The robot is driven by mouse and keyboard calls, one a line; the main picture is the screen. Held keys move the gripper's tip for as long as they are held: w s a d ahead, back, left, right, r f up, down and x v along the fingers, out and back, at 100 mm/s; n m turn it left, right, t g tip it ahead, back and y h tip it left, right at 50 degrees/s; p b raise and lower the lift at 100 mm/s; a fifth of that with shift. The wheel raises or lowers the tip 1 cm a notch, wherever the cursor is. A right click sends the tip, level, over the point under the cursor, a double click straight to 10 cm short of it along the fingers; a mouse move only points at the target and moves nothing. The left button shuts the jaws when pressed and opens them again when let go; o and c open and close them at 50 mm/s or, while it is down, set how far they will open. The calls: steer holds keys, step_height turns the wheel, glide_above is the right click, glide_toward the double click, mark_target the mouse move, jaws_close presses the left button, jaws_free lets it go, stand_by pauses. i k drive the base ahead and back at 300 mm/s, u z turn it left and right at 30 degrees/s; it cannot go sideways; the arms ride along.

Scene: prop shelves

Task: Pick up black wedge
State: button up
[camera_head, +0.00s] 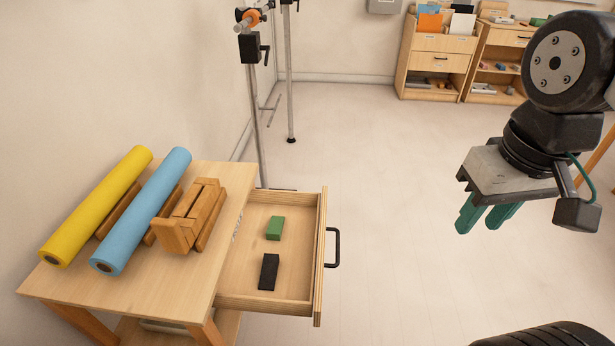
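The black wedge (268,272) lies in the open drawer (290,296) of a small wooden table, near the drawer's front-side wall in the picture. A green block (275,228) lies behind it in the same drawer, apart from it. My gripper (480,222) hangs over the floor at the right, well away from the drawer. Its two green fingers point down and stand apart, with nothing seen between them.
The drawer has a black handle (334,247). A metal stand (256,110) rises behind. Cabinets (436,62) stand far back. Open floor lies between.

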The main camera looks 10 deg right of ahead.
mark_target(270, 264)
steer(key=u, duration=1.15)
steer(key=k, duration=1.1)
steer(key=z, duration=0.55)
